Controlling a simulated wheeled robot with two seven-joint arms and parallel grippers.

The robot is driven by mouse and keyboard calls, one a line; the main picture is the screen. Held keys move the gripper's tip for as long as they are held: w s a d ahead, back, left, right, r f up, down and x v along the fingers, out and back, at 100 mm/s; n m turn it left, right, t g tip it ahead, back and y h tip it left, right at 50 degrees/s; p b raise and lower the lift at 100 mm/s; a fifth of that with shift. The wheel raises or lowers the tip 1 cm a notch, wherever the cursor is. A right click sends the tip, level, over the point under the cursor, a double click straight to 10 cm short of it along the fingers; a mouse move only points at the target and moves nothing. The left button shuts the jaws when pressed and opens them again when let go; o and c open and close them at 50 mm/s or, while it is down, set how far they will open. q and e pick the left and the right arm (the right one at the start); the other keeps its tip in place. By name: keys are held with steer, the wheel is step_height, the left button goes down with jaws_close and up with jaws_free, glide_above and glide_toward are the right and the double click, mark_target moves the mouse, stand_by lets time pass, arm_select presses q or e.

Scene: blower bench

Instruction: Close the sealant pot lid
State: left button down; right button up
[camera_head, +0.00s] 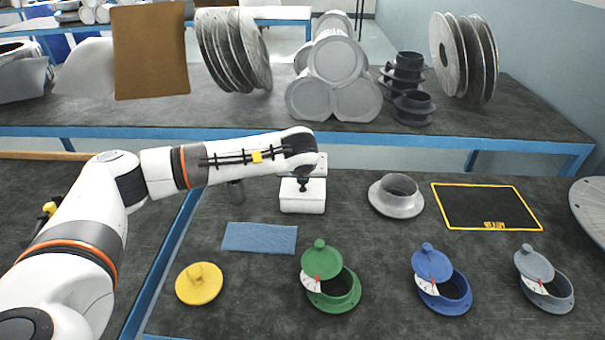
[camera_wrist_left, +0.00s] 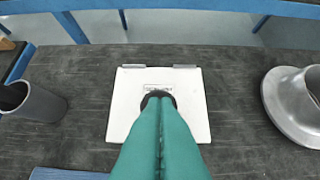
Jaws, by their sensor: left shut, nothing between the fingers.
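A white box-shaped pot (camera_head: 302,203) stands on the bench, under my left gripper. In the left wrist view its square white lid (camera_wrist_left: 193,116) appears to lie flat, with two grey hinge tabs at the far edge and a small unreadable label. My left gripper (camera_head: 304,185) points down and is shut, with nothing held. In the left wrist view its green fingers (camera_wrist_left: 158,98) end in dark tips over the middle of the lid. They look to be at or very near its surface; exact contact cannot be told. My right gripper is not in view.
A grey flanged collar (camera_head: 397,195) stands right of the box, a dark grey tube (camera_wrist_left: 35,103) left of it. In front are a blue cloth (camera_head: 260,237), a yellow disc (camera_head: 199,284) and green (camera_head: 333,293), blue (camera_head: 446,296) and grey (camera_head: 549,293) pots with tilted lids.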

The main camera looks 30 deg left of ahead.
arm_select(q)
step_height(320, 180, up, 4)
steer(key=p, duration=0.3)
steer(key=s+d+f+b, duration=0.3)
steer(key=s+d, duration=0.1)
steer(key=s, duration=0.4)
steer(key=shift+s+f, duration=0.25)
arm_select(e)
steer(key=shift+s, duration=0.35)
